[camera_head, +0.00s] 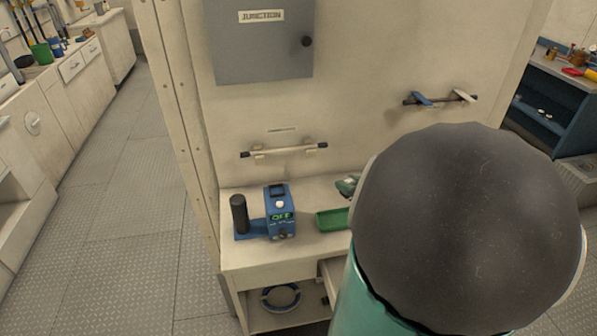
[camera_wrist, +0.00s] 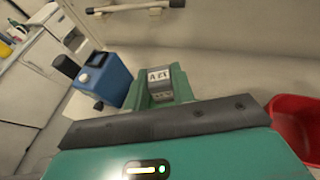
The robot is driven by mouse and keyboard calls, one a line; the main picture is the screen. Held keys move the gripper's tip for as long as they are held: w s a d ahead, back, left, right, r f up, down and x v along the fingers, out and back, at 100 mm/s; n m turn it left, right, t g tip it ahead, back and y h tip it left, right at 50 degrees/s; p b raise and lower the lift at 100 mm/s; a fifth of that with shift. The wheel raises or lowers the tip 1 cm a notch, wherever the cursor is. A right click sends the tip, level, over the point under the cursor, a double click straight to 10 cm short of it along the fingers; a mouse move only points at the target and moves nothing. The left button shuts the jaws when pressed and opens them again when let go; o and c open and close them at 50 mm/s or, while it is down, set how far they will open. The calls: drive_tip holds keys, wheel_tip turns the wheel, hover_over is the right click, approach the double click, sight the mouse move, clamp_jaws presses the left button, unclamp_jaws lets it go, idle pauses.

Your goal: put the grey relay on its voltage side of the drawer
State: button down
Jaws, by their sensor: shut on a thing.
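My gripper (camera_head: 347,186) is shut on the grey relay (camera_wrist: 161,87), between green fingers in the wrist view. The relay's pale label seems to read 12V upside down. In the head view the gripper is just above the counter near the green tray (camera_head: 331,221), mostly hidden behind my arm, so I cannot make out the relay there. The drawer (camera_head: 329,272) under the counter seems partly pulled out; its inside and its voltage sides are hidden by my arm.
A blue device (camera_head: 281,213) with an OFF display stands left of the tray, a black cylinder (camera_head: 239,214) beside it. A red bin (camera_wrist: 297,122) is at the right in the wrist view. A rail (camera_head: 284,150) runs along the wall. The floor at left is clear.

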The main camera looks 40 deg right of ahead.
hover_over(326, 204)
drive_tip(key=s, duration=0.1)
wheel_tip(326, 204, down, 7)
drive_tip(key=shift+a+r, duration=0.1)
drive_tip(key=shift+w+f, duration=0.25)
drive_tip(key=shift+f, duration=0.2)
drive_tip(key=shift+w+f, duration=0.2)
drive_tip(key=shift+f, duration=1.4)
drive_tip(key=shift+f, duration=0.2)
drive_tip(key=c, duration=1.2)
unclamp_jaws()
drive_tip(key=shift+r, duration=0.1)
